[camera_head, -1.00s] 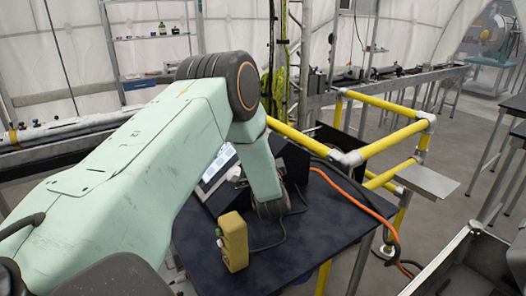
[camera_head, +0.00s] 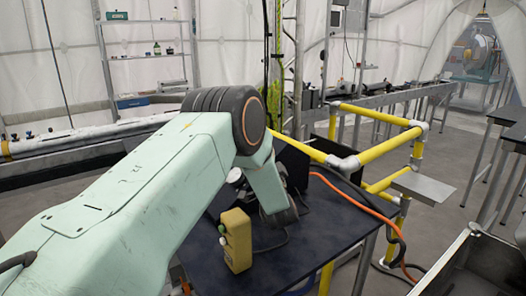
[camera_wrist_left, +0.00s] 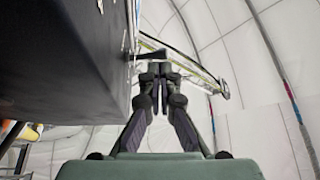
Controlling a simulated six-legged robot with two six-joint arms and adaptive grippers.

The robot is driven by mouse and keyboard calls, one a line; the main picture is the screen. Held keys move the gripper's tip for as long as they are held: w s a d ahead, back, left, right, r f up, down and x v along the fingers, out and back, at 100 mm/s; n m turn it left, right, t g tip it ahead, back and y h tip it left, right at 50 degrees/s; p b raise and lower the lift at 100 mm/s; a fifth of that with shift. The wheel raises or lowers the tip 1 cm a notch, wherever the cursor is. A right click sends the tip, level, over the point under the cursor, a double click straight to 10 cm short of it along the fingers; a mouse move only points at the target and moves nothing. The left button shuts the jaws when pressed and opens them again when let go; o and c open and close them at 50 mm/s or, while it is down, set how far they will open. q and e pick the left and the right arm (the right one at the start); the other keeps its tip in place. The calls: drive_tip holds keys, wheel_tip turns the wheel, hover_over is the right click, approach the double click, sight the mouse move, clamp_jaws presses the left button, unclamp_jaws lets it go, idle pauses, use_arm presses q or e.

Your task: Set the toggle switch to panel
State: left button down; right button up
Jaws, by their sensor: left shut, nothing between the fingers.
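My left arm reaches from the left over a dark table (camera_head: 300,248) in the head view and hides much of what stands behind it. A dark box-like unit (camera_head: 294,163) shows just beyond the arm. I cannot make out the toggle switch or any panel label. In the left wrist view my left gripper (camera_wrist_left: 158,70) has its fingers together, with nothing between them. A large dark block (camera_wrist_left: 60,75) fills the upper left, close beside the fingers; I cannot tell whether they touch it. My right gripper is not in view.
A yellow box with a small green knob (camera_head: 237,240) stands on the table near my forearm. An orange cable (camera_head: 352,196) runs over the right edge. Yellow railings (camera_head: 385,150) stand behind and right, and an open metal case (camera_head: 475,265) sits at lower right.

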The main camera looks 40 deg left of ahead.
use_arm(q)
drive_tip(key=v, duration=0.7)
drive_tip(key=shift+s, duration=0.2)
drive_tip(key=shift+s, duration=0.1)
drive_tip(key=shift+s+r, duration=0.1)
